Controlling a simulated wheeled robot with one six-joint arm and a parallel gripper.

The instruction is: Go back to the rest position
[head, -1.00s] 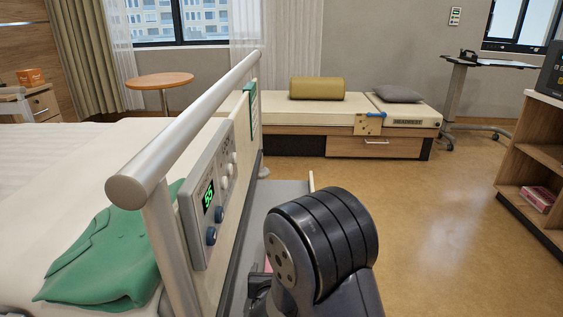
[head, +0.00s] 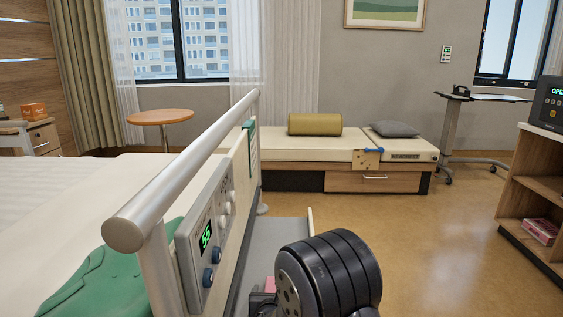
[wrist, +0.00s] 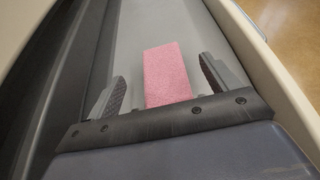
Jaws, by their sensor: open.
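My gripper (wrist: 162,92) is open in the wrist view, its two fingers spread apart. A pink block (wrist: 167,75) shows between and beyond the fingers, over a grey surface (wrist: 140,28). I cannot tell whether the fingers touch it. In the head view a small part of the pink block (head: 270,285) shows beside my dark arm joint (head: 325,275), low in the picture. My arm hides most of the gripper there.
A green cloth (head: 100,285) lies on the bed. A bench (head: 300,145) stands behind. Shelves (head: 535,190) stand at the right. Open floor (head: 440,240) lies between.

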